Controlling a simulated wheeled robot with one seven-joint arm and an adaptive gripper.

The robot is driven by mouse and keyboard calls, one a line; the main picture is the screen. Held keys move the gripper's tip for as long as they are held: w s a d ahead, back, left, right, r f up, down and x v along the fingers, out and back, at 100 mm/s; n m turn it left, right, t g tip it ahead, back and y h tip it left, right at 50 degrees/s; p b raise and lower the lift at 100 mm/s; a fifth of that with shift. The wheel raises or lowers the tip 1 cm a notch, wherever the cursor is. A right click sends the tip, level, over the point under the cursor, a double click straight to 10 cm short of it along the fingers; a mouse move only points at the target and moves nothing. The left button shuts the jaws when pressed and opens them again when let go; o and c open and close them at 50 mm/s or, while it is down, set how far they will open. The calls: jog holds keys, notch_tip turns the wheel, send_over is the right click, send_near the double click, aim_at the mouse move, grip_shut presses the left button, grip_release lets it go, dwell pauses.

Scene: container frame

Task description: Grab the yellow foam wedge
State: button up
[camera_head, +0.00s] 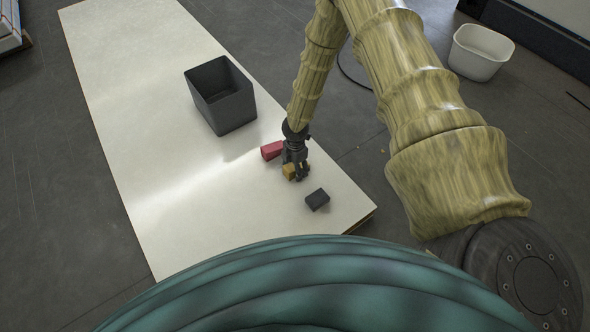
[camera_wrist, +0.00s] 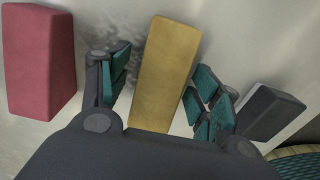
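The yellow foam wedge (camera_wrist: 165,72) lies on the white board in the wrist view, between the two fingers of my gripper (camera_wrist: 160,92). A gap shows on the left side of the wedge, and the right finger is close to its lower right edge; I cannot tell whether it touches. The fingers are spread. In the head view the yellow wedge (camera_head: 289,171) is partly hidden by my gripper (camera_head: 296,173), which is low over the board and points down at it.
A red block (camera_head: 272,150) lies just left of my gripper and a dark grey block (camera_head: 317,200) lies to its right. A dark open bin (camera_head: 221,97) stands farther back on the white board (camera_head: 130,120). A white tub (camera_head: 481,52) is on the floor. The board's left part is clear.

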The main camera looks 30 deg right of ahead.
jog(key=c, duration=0.8)
jog(key=shift+r, duration=0.1)
